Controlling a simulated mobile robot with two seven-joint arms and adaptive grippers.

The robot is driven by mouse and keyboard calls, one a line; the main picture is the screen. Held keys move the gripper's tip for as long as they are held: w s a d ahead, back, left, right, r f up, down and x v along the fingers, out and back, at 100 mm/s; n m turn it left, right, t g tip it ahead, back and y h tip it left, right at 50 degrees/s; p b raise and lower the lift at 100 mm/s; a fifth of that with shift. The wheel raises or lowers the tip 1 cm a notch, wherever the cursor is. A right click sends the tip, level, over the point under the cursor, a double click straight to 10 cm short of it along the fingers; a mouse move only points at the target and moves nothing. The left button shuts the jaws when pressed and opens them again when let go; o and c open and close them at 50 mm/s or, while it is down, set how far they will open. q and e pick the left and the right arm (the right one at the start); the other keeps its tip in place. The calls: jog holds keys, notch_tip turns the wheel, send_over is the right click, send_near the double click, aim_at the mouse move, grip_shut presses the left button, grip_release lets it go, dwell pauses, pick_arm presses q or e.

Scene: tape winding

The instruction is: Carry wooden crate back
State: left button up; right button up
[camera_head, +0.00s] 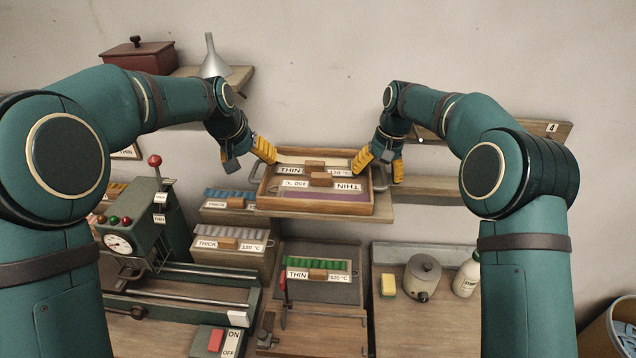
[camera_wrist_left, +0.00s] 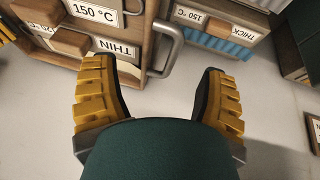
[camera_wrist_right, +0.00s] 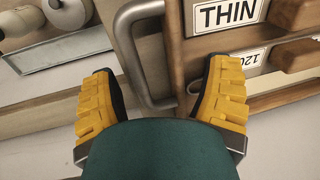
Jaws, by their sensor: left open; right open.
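The wooden crate (camera_head: 312,208) sits on a wall shelf in the middle of the head view. It holds several racks labelled THIN, and has a metal handle on each side. My left gripper (camera_head: 252,155) is open at the crate's left side. In the left wrist view, the left handle (camera_wrist_left: 176,48) lies between its spread fingers, not gripped. My right gripper (camera_head: 380,166) is open at the crate's right side. In the right wrist view, the right handle (camera_wrist_right: 126,50) lies between its spread fingers, also not gripped. Finger contact with the crate cannot be told.
The shelf (camera_head: 380,213) extends under the crate. Racks labelled THICK (camera_head: 232,230) stand below left, and a green THIN rack (camera_head: 318,265) below. A machine with a red-knobbed lever (camera_head: 155,162) is at left. A pot (camera_head: 422,278) and bottle (camera_head: 467,275) stand at right.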

jog(key=shift+r, duration=0.2)
pick_arm(q)
jog(key=v, duration=0.6)
pick_arm(e)
notch_tip(320, 180, up, 11)
jog(key=d, duration=0.2)
jog(key=shift+r, duration=0.2)
pick_arm(q)
jog(key=shift+s+r, duration=0.1)
jog(key=shift+r, duration=0.05)
pick_arm(e)
jog(key=shift+s, duration=0.1)
jog(key=shift+s+f, duration=0.1)
